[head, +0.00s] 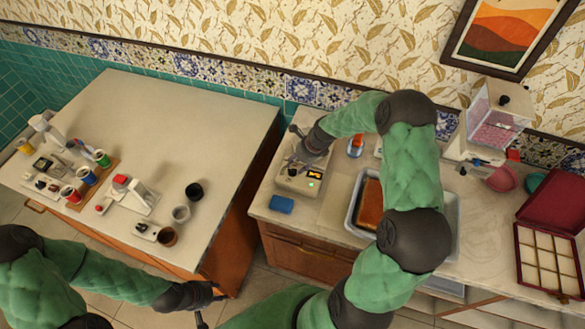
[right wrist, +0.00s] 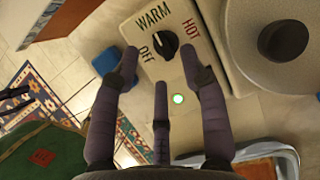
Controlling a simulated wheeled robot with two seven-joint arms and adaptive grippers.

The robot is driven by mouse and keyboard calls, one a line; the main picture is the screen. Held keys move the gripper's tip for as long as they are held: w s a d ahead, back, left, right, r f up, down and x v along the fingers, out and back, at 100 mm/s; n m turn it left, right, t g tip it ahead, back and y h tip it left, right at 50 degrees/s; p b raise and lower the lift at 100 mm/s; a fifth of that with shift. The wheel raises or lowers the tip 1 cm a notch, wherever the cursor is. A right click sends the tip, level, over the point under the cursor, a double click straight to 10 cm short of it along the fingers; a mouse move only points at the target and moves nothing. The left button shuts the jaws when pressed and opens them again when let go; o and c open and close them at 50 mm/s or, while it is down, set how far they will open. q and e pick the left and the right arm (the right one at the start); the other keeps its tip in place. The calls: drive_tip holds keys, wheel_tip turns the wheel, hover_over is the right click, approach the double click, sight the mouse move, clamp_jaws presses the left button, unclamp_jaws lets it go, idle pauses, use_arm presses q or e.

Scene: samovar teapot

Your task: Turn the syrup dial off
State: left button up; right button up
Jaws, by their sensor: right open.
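The syrup dial (right wrist: 165,46) is a black round knob on a cream panel in the right wrist view, with OFF, WARM and HOT printed around it. A pale mark on the knob faces roughly toward WARM. My left gripper (head: 208,302) is open and empty, low between the counters.
A blue sponge-like block (head: 281,204) lies beside the unit. A tray (head: 357,222) with a brown slab is to its right, partly behind my right arm. A compartment box (head: 548,262) is at far right. Cups (head: 180,213) stand on the left counter.

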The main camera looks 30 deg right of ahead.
sight(292, 170)
drive_tip(key=shift+x, duration=2.15)
